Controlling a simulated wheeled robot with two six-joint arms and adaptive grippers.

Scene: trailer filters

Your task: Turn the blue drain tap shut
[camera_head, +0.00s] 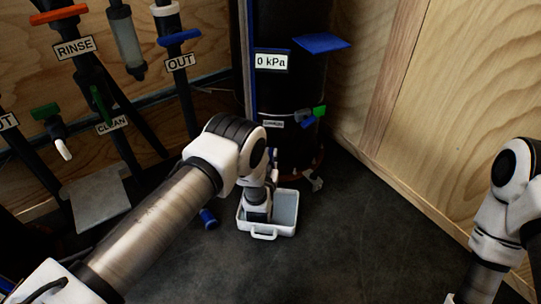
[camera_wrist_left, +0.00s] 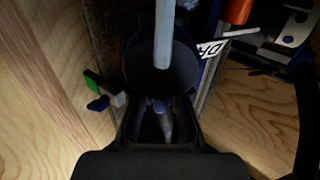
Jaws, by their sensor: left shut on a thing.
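My left gripper (camera_wrist_left: 160,125) shows in the left wrist view with its dark fingers closed around a small bluish piece, the blue drain tap (camera_wrist_left: 159,105). The tap's lower part is in shadow between the fingers. In the head view my left arm reaches to the foot of the black tank (camera_head: 290,90), low over a white tray (camera_head: 267,236). My own wrist hides most of the tap and the fingertips there. How far the tap is turned cannot be seen. My right arm stands at the right edge of the head view, its gripper out of frame.
A green and a blue handle (camera_head: 313,115) sit on the tank beside a small label. A blue cylinder (camera_head: 208,218) lies on the floor left of the tray. Pipes with RINSE, OUT and CLEAN labels stand at left. A wooden wall (camera_head: 450,110) closes the right. Floor between is clear.

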